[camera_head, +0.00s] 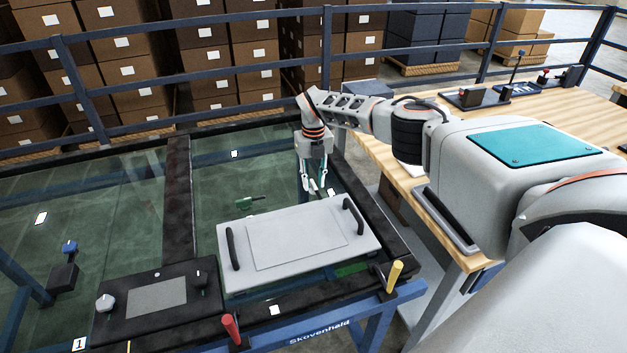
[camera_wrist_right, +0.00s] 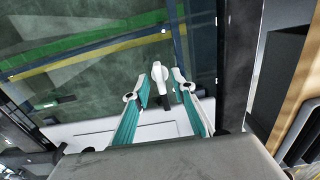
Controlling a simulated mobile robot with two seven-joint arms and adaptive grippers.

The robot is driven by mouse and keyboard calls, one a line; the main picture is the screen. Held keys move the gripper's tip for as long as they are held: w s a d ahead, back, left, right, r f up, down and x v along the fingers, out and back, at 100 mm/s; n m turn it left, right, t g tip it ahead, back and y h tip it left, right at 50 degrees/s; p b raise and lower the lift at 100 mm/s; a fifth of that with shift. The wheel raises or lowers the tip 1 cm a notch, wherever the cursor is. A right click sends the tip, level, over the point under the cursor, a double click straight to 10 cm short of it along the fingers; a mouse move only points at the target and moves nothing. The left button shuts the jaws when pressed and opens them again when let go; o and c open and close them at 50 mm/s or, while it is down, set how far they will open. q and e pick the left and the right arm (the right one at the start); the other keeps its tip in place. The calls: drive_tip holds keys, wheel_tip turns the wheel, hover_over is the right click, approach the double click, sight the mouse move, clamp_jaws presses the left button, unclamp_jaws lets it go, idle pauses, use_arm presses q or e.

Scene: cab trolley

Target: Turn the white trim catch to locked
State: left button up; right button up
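The white trim catch (camera_wrist_right: 158,76) shows in the right wrist view as a small white handle with a dark piece below it, near the glass panel's edge. My right gripper (camera_wrist_right: 162,88) is open, its two teal-backed fingers on either side of the catch. I cannot tell whether either finger touches it. In the head view my right gripper (camera_head: 316,189) points down beyond the grey lid, and a small white piece (camera_head: 331,192) shows beside its fingertips. The catch's exact setting is unclear. My left gripper is not in view.
The grey lid (camera_head: 300,238) has two black handles. A black panel (camera_head: 155,302) with pale and dark knobs lies at lower left. Red (camera_head: 230,327) and yellow (camera_head: 394,276) levers stand along the front edge. A wooden table (camera_head: 455,231) is to the right, under my arm.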

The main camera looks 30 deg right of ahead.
sight(314, 183)
wheel_tip(314, 183, up, 12)
idle(0.7)
drive_tip(key=shift+s, duration=0.1)
idle(0.4)
